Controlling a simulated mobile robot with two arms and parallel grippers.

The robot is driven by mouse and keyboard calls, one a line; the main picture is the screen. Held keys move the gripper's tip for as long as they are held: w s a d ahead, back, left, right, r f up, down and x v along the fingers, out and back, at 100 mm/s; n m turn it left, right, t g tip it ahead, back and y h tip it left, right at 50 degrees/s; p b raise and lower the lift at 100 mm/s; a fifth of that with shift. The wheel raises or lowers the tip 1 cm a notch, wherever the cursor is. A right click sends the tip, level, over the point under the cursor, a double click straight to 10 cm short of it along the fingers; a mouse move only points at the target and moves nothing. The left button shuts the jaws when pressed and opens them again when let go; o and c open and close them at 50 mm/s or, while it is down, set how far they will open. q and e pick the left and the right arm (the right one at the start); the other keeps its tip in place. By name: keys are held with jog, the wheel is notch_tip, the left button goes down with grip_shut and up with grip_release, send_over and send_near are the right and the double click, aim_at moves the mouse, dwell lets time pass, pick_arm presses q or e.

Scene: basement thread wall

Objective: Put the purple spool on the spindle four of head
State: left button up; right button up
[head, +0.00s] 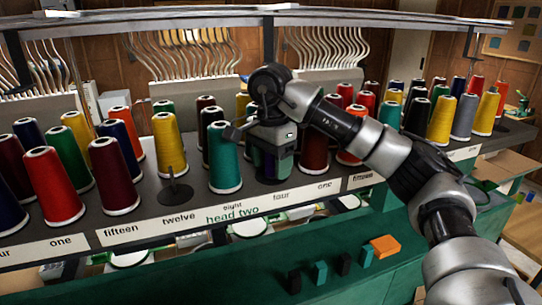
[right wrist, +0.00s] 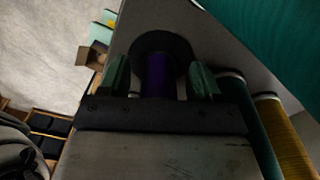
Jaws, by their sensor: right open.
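The purple spool (right wrist: 157,75) shows in the right wrist view between the two fingers of my right gripper (right wrist: 160,80), with a dark round disc at its far end. The fingers are spread with a gap on each side of it. In the head view my right gripper (head: 270,160) is at the front row of the rack, just right of a teal spool and above the label "four" (head: 281,195). The gripper hides most of the spool there. A bare spindle (head: 174,190) stands on a dark round base near the label "twelve". My left gripper is out of view.
Tall thread spools crowd both sides: a teal one (head: 223,158), a yellow one (head: 168,146) and a dark red one (head: 314,150). A label strip (head: 140,230) runs along the rack's front edge. An orange block (head: 384,246) lies on the green surface below.

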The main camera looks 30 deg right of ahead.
notch_tip(320, 180, up, 11)
jog(key=shift+f+p, duration=0.1)
jog(key=shift+p, duration=0.35)
